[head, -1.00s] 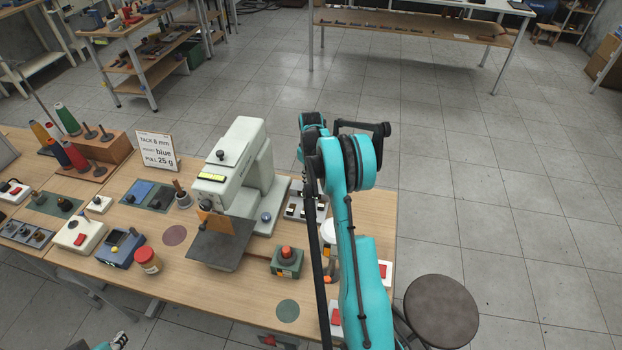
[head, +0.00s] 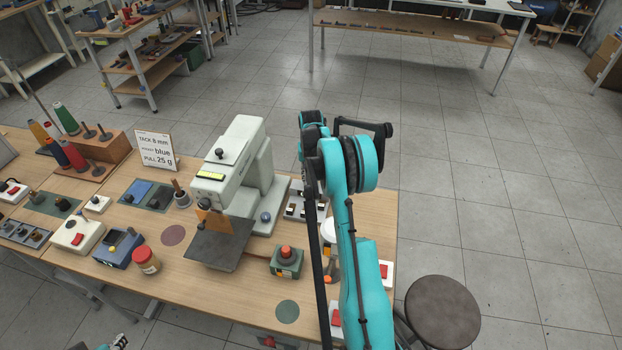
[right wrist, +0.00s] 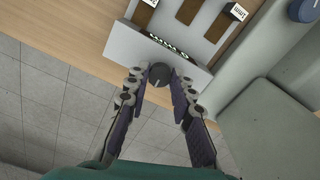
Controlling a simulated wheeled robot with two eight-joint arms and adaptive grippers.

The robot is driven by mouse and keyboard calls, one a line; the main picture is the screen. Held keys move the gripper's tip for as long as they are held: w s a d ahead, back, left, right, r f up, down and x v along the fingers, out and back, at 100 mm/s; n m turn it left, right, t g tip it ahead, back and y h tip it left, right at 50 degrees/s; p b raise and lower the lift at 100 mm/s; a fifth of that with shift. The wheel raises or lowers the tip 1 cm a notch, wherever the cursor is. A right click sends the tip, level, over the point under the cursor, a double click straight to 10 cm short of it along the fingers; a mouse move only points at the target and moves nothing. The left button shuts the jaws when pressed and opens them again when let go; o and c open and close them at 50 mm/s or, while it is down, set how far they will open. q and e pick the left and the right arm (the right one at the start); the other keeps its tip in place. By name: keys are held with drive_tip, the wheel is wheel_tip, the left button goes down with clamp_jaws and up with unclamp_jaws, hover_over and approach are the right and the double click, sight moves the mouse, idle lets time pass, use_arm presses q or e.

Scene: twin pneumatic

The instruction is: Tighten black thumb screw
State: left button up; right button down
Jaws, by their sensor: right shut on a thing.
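In the right wrist view a round black thumb screw (right wrist: 160,74) sits at the edge of a pale grey block (right wrist: 136,46) with a row of dark marks beside it. The fingers of my right gripper (right wrist: 161,82) are shut on the screw, one on each side. In the head view this grey block (head: 293,212) lies at the right of the sewing machine, and my right arm hides the screw and most of the gripper. A small part of my left gripper (head: 120,341) shows at the bottom edge of the head view, and its jaws cannot be made out.
The pale green sewing machine (head: 237,150) stands close to the block. A green box with a red-orange knob (head: 287,261) and a red-lidded jar (head: 146,261) stand in front. A card (head: 156,148) and thread spools (head: 68,121) are at the left. A round stool (head: 441,311) stands at the right.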

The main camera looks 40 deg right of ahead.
sight(311, 180)
drive_tip(key=shift+m, duration=0.3)
drive_tip(key=c, duration=1.3)
unclamp_jaws()
drive_tip(key=shift+r, duration=0.1)
wheel_tip(311, 180, up, 12)
